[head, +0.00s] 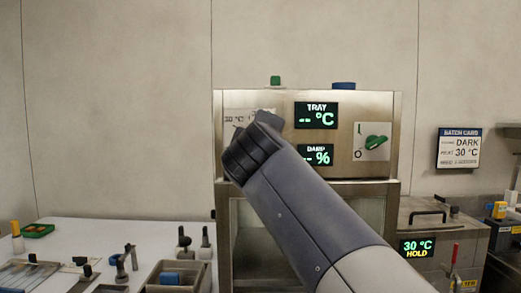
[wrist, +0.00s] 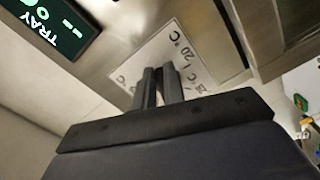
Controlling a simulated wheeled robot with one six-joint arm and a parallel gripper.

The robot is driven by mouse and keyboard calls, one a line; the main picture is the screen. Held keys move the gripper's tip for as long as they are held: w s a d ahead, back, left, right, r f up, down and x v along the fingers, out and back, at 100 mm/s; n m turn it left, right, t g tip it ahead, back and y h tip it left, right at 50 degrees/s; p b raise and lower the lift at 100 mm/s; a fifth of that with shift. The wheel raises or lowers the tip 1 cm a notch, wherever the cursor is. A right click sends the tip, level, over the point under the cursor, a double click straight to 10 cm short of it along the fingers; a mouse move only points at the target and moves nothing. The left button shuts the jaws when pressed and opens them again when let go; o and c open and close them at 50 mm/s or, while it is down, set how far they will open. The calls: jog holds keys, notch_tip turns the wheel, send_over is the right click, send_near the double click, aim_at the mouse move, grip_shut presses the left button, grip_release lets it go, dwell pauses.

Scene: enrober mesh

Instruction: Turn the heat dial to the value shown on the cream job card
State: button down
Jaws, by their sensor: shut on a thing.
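The heat dial's pale scale plate (head: 235,117) is on the upper left of the steel machine's front, partly behind my arm. In the wrist view the plate (wrist: 190,52) shows tilted, with "20 °C" readable and other marks partly covered. My gripper (wrist: 158,82) is shut on the heat dial at the plate; its fingers hide the knob, so I cannot tell where it points. The job card (head: 459,148), pale with a blue "BATCH CARD" header, hangs at right and reads "DARK" and "30 °C".
The machine's TRAY display (head: 317,115) shows dashes and °C; the display below (head: 315,155) shows dashes and %. A green switch (head: 376,142) sits right of them. A unit at right has a "30 °C HOLD" display (head: 417,248). A white table (head: 90,236) with small items is at left.

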jog(key=shift+a+f+m+b, duration=0.15)
jog(key=shift+f+m+b, duration=0.15)
jog(key=shift+m, duration=0.3)
jog(key=shift+r, duration=0.2)
jog(key=c, duration=1.5)
grip_release()
jog(key=s+b, duration=0.1)
jog(key=s, duration=0.9)
jog(key=shift+s+a+b, duration=0.2)
jog(key=shift+s+b, duration=0.2)
jog(key=shift+w, duration=0.15)
